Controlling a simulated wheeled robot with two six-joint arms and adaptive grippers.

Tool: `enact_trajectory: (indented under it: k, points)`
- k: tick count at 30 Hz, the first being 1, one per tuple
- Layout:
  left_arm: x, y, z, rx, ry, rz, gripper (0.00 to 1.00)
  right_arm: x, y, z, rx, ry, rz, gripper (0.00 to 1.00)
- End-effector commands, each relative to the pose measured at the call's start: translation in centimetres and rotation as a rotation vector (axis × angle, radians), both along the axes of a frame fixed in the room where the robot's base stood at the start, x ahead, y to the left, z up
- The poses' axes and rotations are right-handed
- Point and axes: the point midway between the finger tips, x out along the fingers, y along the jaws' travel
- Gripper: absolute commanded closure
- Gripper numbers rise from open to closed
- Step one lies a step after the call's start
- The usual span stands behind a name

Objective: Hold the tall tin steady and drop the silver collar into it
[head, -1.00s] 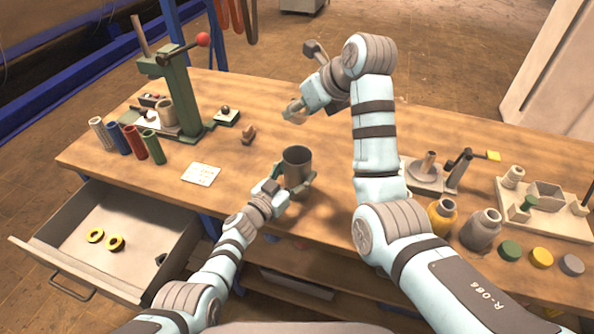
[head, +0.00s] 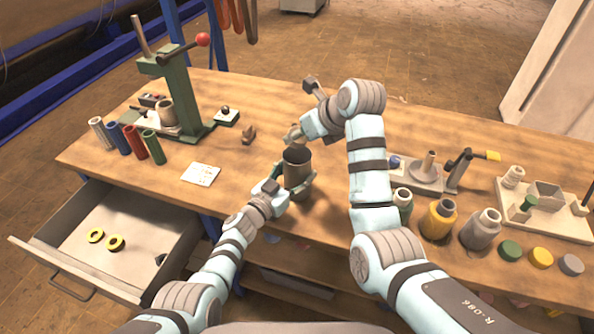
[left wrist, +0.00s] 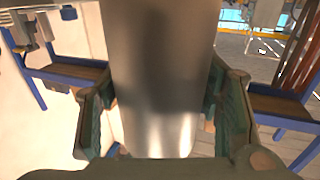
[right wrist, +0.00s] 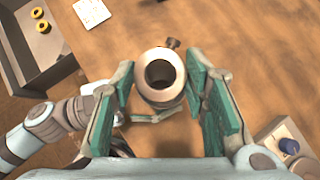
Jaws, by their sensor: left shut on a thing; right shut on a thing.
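The tall tin (head: 297,172) is a dark grey open cylinder standing upright on the bench. My left gripper (head: 293,187) is shut around its lower part. In the left wrist view the tin (left wrist: 165,85) fills the space between the green pads. My right gripper (head: 294,136) is just above and behind the tin's mouth in the head view. It is shut on the silver collar (right wrist: 160,97), a thick ring with a dark hole and a small knob at its edge, between the pads in the right wrist view. The tin is mostly hidden below the collar there.
A green press (head: 185,95) and several coloured tubes (head: 133,142) stand at the left. A white card (head: 200,173) and a small brown piece (head: 248,133) lie near the tin. Jars (head: 438,218) and fixtures stand at the right. An open drawer (head: 70,225) juts out front left.

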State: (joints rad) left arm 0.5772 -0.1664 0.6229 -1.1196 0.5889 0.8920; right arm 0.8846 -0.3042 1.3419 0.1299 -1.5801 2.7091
Motion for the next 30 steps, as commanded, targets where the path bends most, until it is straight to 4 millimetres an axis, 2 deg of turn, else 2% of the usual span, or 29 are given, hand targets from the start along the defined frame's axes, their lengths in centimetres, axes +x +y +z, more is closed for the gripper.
enact_trajectory:
  k: [9, 18, 19, 21, 23, 30]
  points:
    - [0.0, 0.0, 0.0, 0.0, 0.001, 0.0, 0.72, 0.0, 0.0, -2.1, -0.001, 0.0, 0.001, 0.95]
    - [0.0, 0.0, 0.0, 0.0, 0.001, 0.0, 0.72, 0.0, 0.0, -2.3, 0.0, -0.001, 0.001, 0.95]
    - [0.0, 0.0, 0.0, 0.0, 0.001, 0.0, 0.72, 0.0, 0.0, -2.3, 0.0, -0.001, 0.001, 0.56]
    - [0.0, 0.0, 0.0, 0.0, 0.001, 0.0, 0.72, 0.0, 0.0, -2.3, 0.0, -0.001, 0.001, 0.45]
    - [0.0, 0.0, 0.0, 0.0, 0.001, 0.0, 0.72, 0.0, 0.0, -2.3, 0.0, -0.001, 0.001, 0.36]
    - [0.0, 0.0, 0.0, 0.0, 0.001, 0.0, 0.72, 0.0, 0.0, -2.4, -0.001, 0.001, 0.0, 0.36]
